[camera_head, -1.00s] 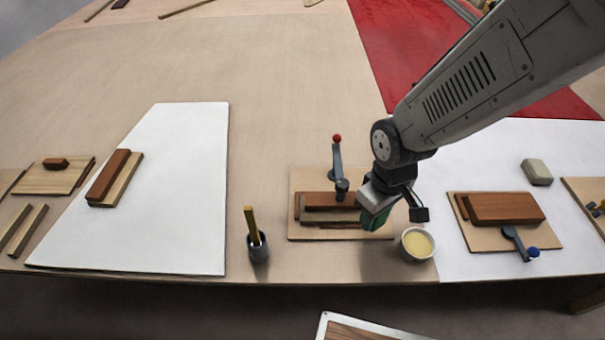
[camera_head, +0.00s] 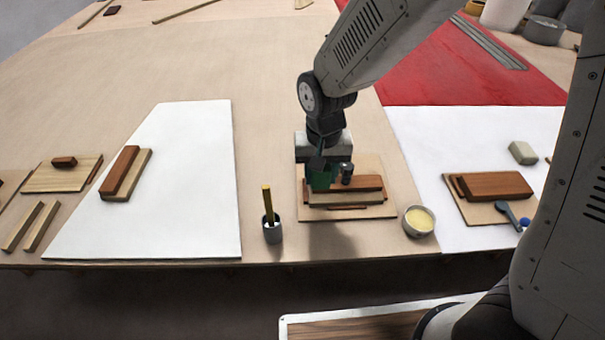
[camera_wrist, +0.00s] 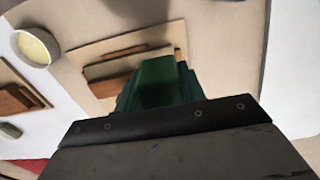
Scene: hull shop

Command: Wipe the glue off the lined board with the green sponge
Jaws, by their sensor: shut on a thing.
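My gripper (camera_head: 322,165) is shut on the green sponge (camera_head: 320,179). It is over the middle board (camera_head: 375,211), which carries reddish and pale wood strips (camera_head: 345,198). In the wrist view the sponge (camera_wrist: 158,82) fills the centre and hides part of that board (camera_wrist: 90,54). The sponge appears above or in front of the strips; I cannot tell whether it touches them. I cannot make out lines or a glue patch on this board.
A cup with a yellow-handled brush (camera_head: 272,232) stands left of the middle board. A pot of pale yellow stuff (camera_head: 419,220) stands to its right. Another board with wood blocks (camera_head: 493,186) is farther right. The white sheet (camera_head: 185,210) at left has free room.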

